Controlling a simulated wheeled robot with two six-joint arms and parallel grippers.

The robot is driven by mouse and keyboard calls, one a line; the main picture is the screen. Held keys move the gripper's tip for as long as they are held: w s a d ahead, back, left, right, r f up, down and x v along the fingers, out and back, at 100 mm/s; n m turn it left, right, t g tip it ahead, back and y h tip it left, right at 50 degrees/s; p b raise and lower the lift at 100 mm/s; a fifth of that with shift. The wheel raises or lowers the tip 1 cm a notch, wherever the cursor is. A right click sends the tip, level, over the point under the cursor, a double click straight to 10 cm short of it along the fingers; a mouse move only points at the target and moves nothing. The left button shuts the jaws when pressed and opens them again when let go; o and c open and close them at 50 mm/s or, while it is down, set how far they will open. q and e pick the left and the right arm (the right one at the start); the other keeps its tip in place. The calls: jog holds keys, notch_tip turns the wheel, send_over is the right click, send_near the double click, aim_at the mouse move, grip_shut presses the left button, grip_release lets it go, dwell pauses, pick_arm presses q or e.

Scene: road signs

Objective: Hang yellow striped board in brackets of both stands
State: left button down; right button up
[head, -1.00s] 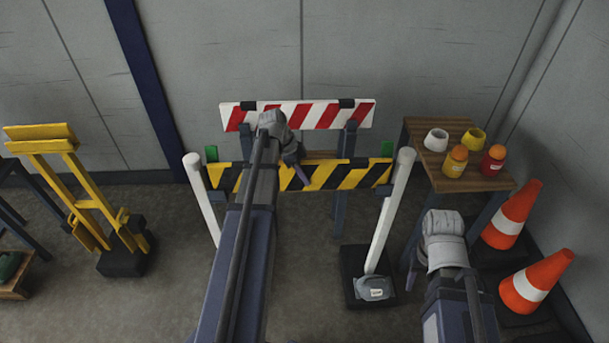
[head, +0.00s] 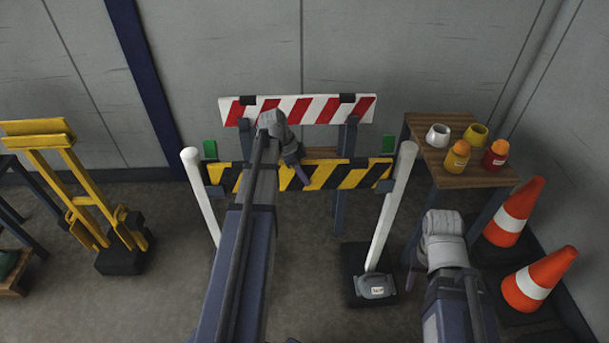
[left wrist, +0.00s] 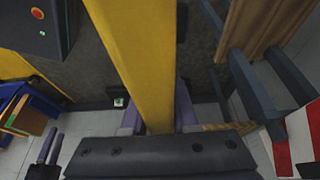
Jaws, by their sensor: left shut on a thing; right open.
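The yellow and black striped board (head: 330,174) lies level between two white posts, the left stand (head: 200,195) and the right stand (head: 390,215). My left gripper (head: 298,172) is shut on it near its middle; the board also runs up between the fingers in the left wrist view (left wrist: 140,60).
A red and white board (head: 320,110) on dark legs stands behind. At right are a wooden table (head: 455,180) with cups and jars, and two orange cones (head: 513,213). A yellow frame (head: 90,185) stands at left. Floor between it and the left stand is clear.

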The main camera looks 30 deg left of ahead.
pick_arm(q)
jog(key=shift+f, duration=0.1)
jog(key=c, duration=0.6)
grip_release()
jog(key=p+v, duration=0.7)
jog(key=v, duration=0.1)
dwell(0.3)
